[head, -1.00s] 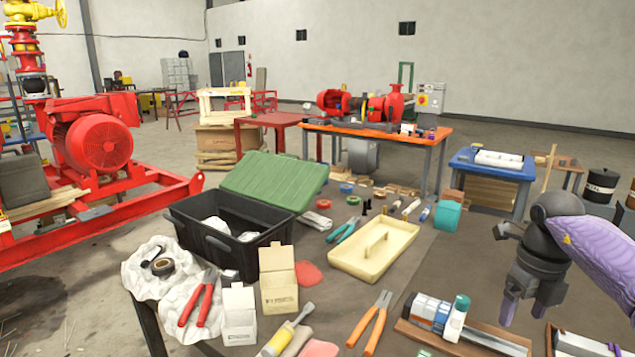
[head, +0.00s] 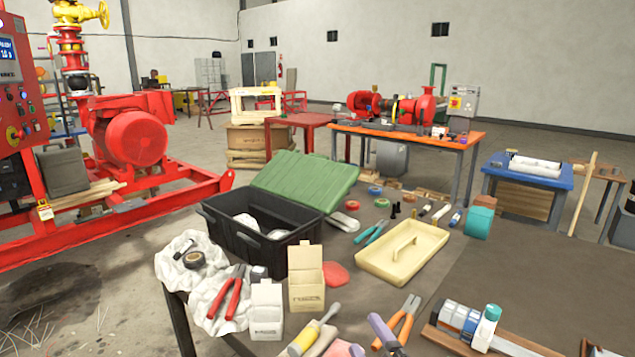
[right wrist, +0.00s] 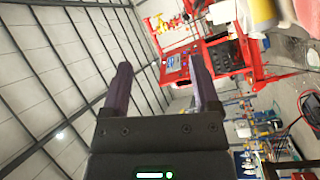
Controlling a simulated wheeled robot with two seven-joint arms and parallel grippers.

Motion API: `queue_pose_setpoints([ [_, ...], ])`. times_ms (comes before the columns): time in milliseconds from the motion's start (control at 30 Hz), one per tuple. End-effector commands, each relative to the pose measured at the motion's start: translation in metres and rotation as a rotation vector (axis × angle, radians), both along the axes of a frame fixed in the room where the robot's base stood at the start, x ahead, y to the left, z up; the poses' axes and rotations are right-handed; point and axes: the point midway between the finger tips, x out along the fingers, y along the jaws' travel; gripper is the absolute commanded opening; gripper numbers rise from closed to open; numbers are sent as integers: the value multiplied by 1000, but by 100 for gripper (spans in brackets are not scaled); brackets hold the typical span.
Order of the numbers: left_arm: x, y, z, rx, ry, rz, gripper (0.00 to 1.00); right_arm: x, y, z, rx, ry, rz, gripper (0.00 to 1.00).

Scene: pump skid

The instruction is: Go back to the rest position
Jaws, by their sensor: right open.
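A purple finger of my right gripper (head: 380,330) shows at the bottom edge of the head view, in front of the orange-handled pliers; the rest of it is out of frame. In the right wrist view my right gripper (right wrist: 160,70) has its two purple fingers wide apart with nothing between them. That view is turned sideways and shows the ceiling and a red control panel (right wrist: 178,66) beyond the fingers. My left gripper is in neither view.
The near table holds a black toolbox (head: 262,238) with a green lid, a cream tray (head: 372,262), red pliers (head: 232,292), orange pliers (head: 410,315), small boxes (head: 305,290) and a wooden holder (head: 445,340). The table's right part (head: 540,270) is bare. A red pump skid (head: 130,140) stands left.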

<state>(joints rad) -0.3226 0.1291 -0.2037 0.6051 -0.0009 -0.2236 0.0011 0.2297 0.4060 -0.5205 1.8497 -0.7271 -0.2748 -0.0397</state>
Motion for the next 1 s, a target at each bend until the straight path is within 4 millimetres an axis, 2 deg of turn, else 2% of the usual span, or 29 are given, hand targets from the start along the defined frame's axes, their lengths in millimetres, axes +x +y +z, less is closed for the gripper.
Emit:
queue_pose_setpoints([
  [33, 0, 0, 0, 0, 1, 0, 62, -21, -22, -27, 172, 188, -160, 78],
  [100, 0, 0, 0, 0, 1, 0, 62, -53, -47, -64, 343, 438, -353, 78],
  [233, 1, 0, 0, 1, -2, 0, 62, -114, -68, -110, 509, 778, -568, 78],
  [400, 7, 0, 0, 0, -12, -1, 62, -188, -75, -141, 616, 1112, -741, 78],
  [600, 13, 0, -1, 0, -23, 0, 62, -268, -72, -151, 676, 1442, -881, 78],
  [633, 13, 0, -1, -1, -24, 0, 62, -276, -71, -154, 676, 1480, -895, 78],
  [800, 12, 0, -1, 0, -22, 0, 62, -270, -72, -212, 645, 1499, -907, 78],
  [1000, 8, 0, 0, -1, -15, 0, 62, -285, -76, -285, 609, 1535, -925, 78],
])
